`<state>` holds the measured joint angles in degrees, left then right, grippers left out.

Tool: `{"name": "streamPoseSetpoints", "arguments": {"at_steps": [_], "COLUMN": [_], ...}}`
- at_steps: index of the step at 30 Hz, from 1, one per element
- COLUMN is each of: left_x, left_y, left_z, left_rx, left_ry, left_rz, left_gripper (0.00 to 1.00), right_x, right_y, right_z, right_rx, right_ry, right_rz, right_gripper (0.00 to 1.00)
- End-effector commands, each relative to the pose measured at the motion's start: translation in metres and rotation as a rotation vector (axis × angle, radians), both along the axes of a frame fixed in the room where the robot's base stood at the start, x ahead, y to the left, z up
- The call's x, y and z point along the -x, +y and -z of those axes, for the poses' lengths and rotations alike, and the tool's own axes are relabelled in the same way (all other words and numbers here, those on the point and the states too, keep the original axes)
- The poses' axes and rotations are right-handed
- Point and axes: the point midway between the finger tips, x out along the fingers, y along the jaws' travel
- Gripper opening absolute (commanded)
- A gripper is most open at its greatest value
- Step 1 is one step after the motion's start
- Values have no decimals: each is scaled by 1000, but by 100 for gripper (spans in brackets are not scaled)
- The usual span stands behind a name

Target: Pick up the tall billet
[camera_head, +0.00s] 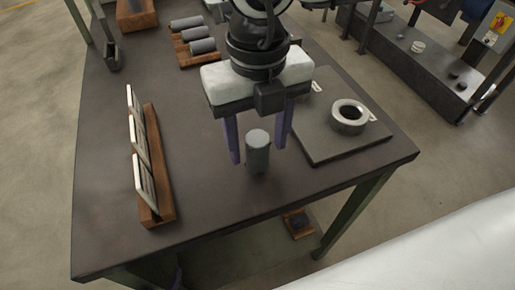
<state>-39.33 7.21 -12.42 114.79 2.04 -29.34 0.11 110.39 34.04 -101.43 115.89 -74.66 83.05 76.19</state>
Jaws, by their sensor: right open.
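The tall billet (258,158) is a grey cylinder standing upright on the dark table (215,205), near its front edge. My right gripper (257,152) comes down from the top of the head view, with a white body and two purple fingers. The fingers are open and point down, one to the left and one to the right of the billet in the picture. Gaps show between the fingers and the billet. I cannot tell whether the billet is fully between them in depth. My left gripper is not in view.
A wooden rack (163,180) with upright plates stands on the left. A dark plate (330,140) with a metal ring (349,117) lies on the right. Several grey cylinders lie on a wooden holder (205,60) at the back. The front-left table surface is clear.

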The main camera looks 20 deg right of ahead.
Motion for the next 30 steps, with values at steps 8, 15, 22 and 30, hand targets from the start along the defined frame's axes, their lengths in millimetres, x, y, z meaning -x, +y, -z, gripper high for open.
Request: {"name": "streamPoseSetpoints", "arguments": {"at_steps": [8,15,22,30], "left_x": [-4,-3,1,1], "left_y": [0,0,0,0], "left_z": [-2,-1,0,0], "left_rx": [0,0,0,0], "left_ry": [-8,-6,1,2], "left_rz": [0,0,0,0], "left_gripper": [31,31,31,31], "right_x": [0,0,-1,-1], "right_y": [0,0,1,1], "right_z": [3,3,1,-8], "right_rx": [0,0,-2,-3], "right_ry": [-1,-1,-4,-6], "right_rz": [-1,-1,-1,0], "right_gripper": [49,9,0,0]}}
